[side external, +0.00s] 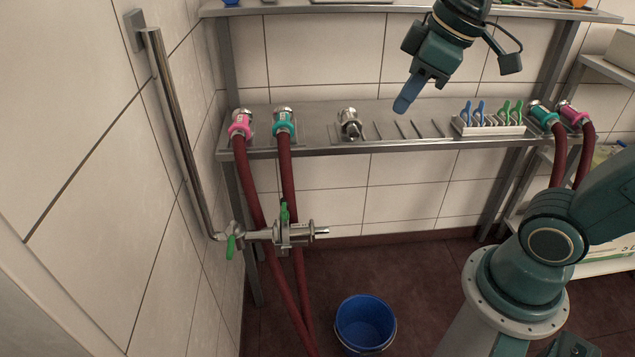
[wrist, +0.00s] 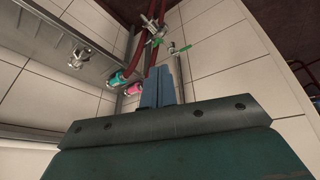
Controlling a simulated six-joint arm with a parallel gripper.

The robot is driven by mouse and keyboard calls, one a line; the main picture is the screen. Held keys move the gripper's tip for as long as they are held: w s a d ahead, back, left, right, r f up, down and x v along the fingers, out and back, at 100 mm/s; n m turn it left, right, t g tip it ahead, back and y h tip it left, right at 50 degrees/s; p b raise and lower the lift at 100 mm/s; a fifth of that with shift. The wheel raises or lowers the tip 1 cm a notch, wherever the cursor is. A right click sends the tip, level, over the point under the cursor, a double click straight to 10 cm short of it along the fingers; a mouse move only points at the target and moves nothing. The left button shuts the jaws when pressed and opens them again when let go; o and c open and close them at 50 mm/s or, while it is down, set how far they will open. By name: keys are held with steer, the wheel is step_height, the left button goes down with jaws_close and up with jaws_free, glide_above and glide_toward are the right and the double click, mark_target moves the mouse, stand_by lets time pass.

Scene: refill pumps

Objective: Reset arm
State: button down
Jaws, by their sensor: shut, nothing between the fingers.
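My gripper (side external: 406,100) hangs in the air above the steel shelf (side external: 385,108), its blue fingers pointing down and to the left in the side view. The fingers (wrist: 158,86) are together with nothing between them, touching nothing that I can see. In the wrist view they point toward the wall, with the hose couplings beyond and to their left.
Pink (side external: 241,124) and teal (side external: 284,121) hose couplings and a bare metal coupling (side external: 349,124) sit on the shelf. A rack of clips (side external: 489,128) stands at right. A pipe with green-handled valves (side external: 284,233) juts from the left wall. A blue bucket (side external: 365,323) is on the floor.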

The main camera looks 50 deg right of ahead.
steer(key=s+d+f+m+t, duration=0.1)
steer(key=s+f+m, duration=0.2)
steer(key=s, duration=0.4)
steer(key=shift+s+d+f+m+h, duration=0.2)
steer(key=shift+f+m+h, duration=0.15)
steer(key=shift+m, duration=0.25)
stand_by(0.4)
